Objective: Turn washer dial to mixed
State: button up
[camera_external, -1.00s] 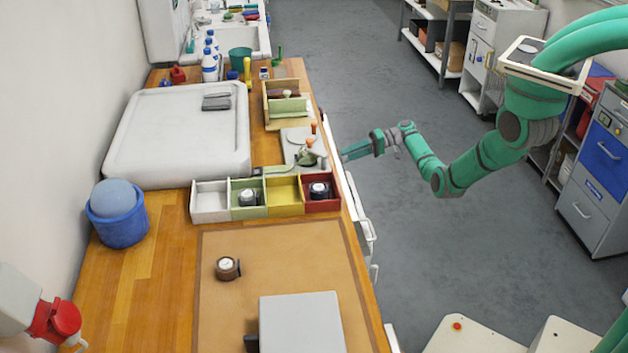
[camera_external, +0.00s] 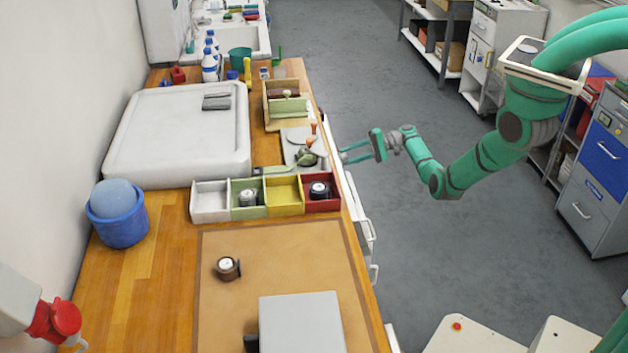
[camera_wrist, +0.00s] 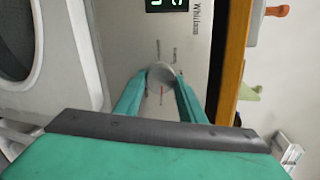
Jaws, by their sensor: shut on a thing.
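The washer's pale front panel (camera_wrist: 125,40) fills much of the wrist view. Its round grey dial (camera_wrist: 160,72) sits between my gripper's two green fingers (camera_wrist: 160,85), which are shut on it. In the external view my gripper (camera_external: 352,154) reaches the washer front under the counter's right edge. The dial is hidden there.
A lit green display (camera_wrist: 168,5) and a round dark door (camera_wrist: 15,35) are on the washer. The wooden counter (camera_external: 150,270) above it bears a four-part coloured tray (camera_external: 209,205) and a white basin-like slab (camera_external: 160,140). The grey floor (camera_external: 330,60) beside my arm is clear.

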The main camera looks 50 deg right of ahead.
dwell(0.3)
jog(key=o, duration=1)
jog(key=shift+o, duration=0.2)
jog(key=v, duration=1.1)
jog(key=shift+a, duration=0.1)
